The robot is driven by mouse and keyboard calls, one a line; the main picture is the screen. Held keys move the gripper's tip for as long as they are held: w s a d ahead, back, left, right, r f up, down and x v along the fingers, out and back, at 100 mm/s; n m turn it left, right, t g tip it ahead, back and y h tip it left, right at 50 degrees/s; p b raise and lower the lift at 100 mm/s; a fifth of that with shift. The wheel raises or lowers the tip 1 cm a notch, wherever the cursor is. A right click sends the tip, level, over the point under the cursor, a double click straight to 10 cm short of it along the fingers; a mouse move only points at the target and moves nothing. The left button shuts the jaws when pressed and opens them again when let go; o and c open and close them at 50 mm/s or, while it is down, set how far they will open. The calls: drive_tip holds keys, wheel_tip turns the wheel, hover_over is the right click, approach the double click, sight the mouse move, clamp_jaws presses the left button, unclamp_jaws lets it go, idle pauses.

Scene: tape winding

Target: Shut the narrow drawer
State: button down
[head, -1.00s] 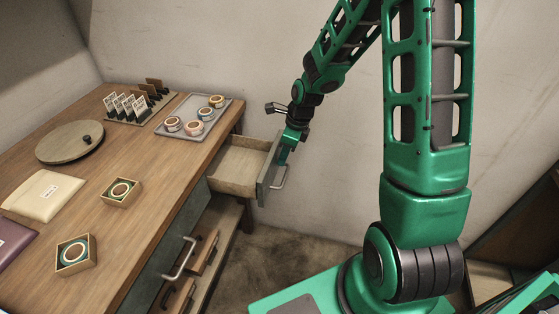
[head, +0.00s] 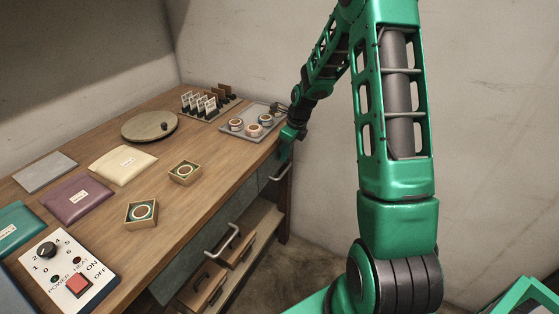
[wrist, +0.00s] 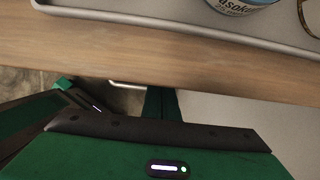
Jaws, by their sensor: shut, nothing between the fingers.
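The narrow drawer (head: 268,171) is at the far right end of the workbench, under the top. Its grey-green front sits about flush with the bench, and no open drawer box shows. Its metal handle (head: 283,172) also shows in the wrist view (wrist: 126,84), just below the bench edge. My gripper (head: 286,153) is shut and empty, with its fingers down at the drawer front beside the handle. In the wrist view the dark green fingers (wrist: 160,103) reach to the bench edge. Whether they touch the front, I cannot tell.
A grey tray (head: 226,131) with several tape rolls lies on the bench close to my wrist. A wider front with a handle (head: 224,241) is nearer, above a lower shelf holding wooden boxes (head: 203,287). Floor is free right of the bench.

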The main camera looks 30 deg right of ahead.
drive_tip(key=shift+w+a+r, duration=0.1)
drive_tip(key=shift+w+a, duration=0.25)
drive_tip(key=shift+w, duration=0.05)
drive_tip(key=shift+a, duration=0.1)
drive_tip(key=s+d+r+n+g+h, duration=0.15)
drive_tip(key=s+r+n, duration=0.25)
drive_tip(key=s+r, duration=0.4)
drive_tip(key=s+d+r+n+t, duration=0.1)
drive_tip(key=s+d+r+n, duration=0.15)
drive_tip(key=s+r, duration=0.6)
drive_tip(key=s+a+r+n+g, duration=0.1)
drive_tip(key=s+a+n, duration=0.1)
drive_tip(key=s+n, duration=0.6)
drive_tip(key=s+a+r+n+g, duration=0.1)
drive_tip(key=s+a+n, duration=0.2)
drive_tip(key=s+n, duration=0.5)
drive_tip(key=s, duration=0.9)
drive_tip(key=shift+s+a+r+n, duration=0.15)
drive_tip(key=shift+a+r+n, duration=0.2)
drive_tip(key=shift+r, duration=0.05)
